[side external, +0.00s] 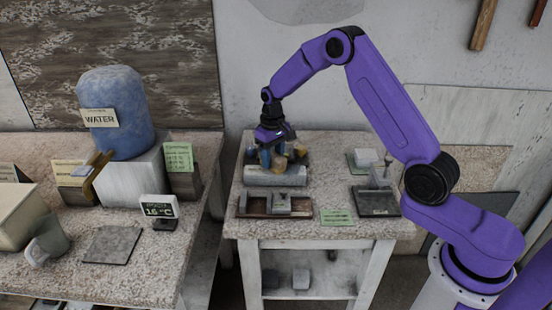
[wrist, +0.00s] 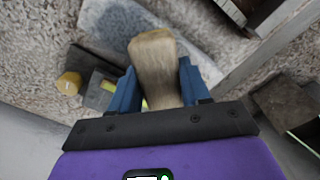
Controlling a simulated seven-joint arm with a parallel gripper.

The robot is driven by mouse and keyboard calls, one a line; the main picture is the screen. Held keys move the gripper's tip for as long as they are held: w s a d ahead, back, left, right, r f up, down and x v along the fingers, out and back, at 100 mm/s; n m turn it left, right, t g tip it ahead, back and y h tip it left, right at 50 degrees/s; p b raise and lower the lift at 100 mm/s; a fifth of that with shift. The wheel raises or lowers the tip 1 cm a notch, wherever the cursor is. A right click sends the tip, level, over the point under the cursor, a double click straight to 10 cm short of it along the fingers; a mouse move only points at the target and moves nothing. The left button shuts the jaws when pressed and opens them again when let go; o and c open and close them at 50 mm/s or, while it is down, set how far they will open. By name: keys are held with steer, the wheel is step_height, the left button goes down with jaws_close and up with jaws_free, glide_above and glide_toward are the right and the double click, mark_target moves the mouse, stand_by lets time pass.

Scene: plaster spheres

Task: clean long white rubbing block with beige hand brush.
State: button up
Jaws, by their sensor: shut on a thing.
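My gripper (side external: 272,160) is over the small table with its blue fingers pointing down. In the wrist view, the fingers (wrist: 158,92) are shut on the beige hand brush (wrist: 154,62), one on each side. The brush's tan end points away from the camera. The long white rubbing block (side external: 276,177) lies on the table directly below the gripper, looking pale grey. In the wrist view the block (wrist: 195,48) runs diagonally behind the brush, which hides part of it. I cannot tell whether the brush touches the block.
A shallow brown tray (side external: 256,205) with grey pieces lies in front of the block. A green note (side external: 336,217) and a dark plate (side external: 375,202) are to the right. A yellow object (wrist: 69,83) is close to the gripper. A separate table with a blue water container (side external: 117,112) stands left.

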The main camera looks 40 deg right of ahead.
mark_target(281, 159)
steer(key=shift+w, duration=0.45)
steer(key=shift+s, duration=2.2)
steer(key=shift+w, duration=0.1)
steer(key=shift+w+f, duration=0.1)
steer(key=shift+w, duration=2)
steer(key=shift+s+r, duration=0.75)
steer(key=shift+s, duration=0.35)
steer(key=shift+r, duration=0.1)
steer(key=shift+r, duration=1.15)
